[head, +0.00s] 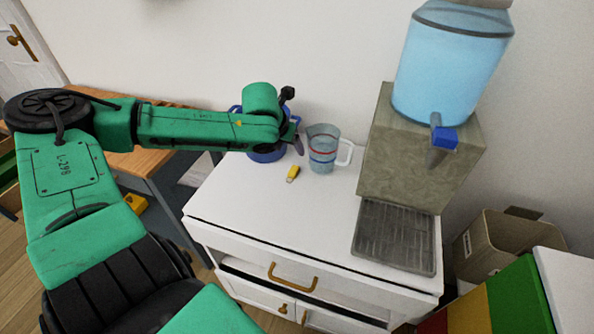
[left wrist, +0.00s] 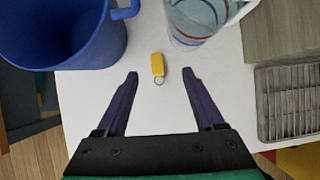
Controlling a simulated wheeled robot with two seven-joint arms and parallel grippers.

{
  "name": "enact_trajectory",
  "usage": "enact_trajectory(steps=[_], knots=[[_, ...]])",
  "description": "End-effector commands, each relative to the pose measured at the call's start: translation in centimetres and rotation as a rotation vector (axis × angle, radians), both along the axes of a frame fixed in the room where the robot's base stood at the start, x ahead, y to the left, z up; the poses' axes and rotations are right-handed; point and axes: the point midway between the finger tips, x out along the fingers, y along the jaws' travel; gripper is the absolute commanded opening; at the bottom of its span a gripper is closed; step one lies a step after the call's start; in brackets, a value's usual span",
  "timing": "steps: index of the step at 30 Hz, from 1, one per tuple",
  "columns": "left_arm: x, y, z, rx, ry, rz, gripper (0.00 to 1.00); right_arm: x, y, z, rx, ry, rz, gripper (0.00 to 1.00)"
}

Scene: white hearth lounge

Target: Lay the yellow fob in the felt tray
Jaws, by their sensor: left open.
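The yellow fob (head: 293,173) lies on the white cabinet top (head: 245,200), in front of a clear measuring jug. In the left wrist view the fob (left wrist: 158,64) has a small metal ring at its near end and appears between the fingertips. My left gripper (head: 298,146) is open and empty, above the cabinet top near the fob; its fingers (left wrist: 160,73) are spread on either side of the fob in the wrist view. I cannot make out a felt tray in either view. My right gripper is not in view.
A blue bucket (left wrist: 60,35) stands left of the fob, partly behind my arm. The clear jug (head: 323,150) stands close behind the fob. A water dispenser (head: 420,150) with a ridged drip tray (head: 395,236) occupies the right side. The cabinet's front left is clear.

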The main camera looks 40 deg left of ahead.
Motion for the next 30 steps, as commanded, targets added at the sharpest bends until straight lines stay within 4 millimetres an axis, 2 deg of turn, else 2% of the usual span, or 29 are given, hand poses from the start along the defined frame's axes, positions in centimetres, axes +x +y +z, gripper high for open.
enact_trajectory(steps=[3, 6, 8, 16, 23, 27, 30], knots=[[-1.5, 0.0, 1.7, 0.004, 0.098, 0.026, 0.7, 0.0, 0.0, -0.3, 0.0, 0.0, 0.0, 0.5], [-2.1, -0.1, 1.6, -0.005, 0.132, 0.038, 0.7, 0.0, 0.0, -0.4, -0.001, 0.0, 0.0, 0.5], [-2.0, 0.0, 0.7, -0.008, 0.139, 0.041, 0.7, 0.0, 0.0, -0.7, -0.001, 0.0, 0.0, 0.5], [0.2, 0.7, -5.1, -0.007, 0.14, 0.04, 0.7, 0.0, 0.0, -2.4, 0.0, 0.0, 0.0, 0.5], [1.3, 1.1, -7.7, -0.008, 0.135, 0.039, 0.7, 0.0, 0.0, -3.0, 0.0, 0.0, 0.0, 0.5], [1.9, 1.2, -10.5, -0.009, 0.138, 0.039, 0.7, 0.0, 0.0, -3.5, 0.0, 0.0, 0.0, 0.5], [2.5, 1.4, -11.6, -0.01, 0.134, 0.039, 0.7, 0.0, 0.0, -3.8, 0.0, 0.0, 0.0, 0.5]])
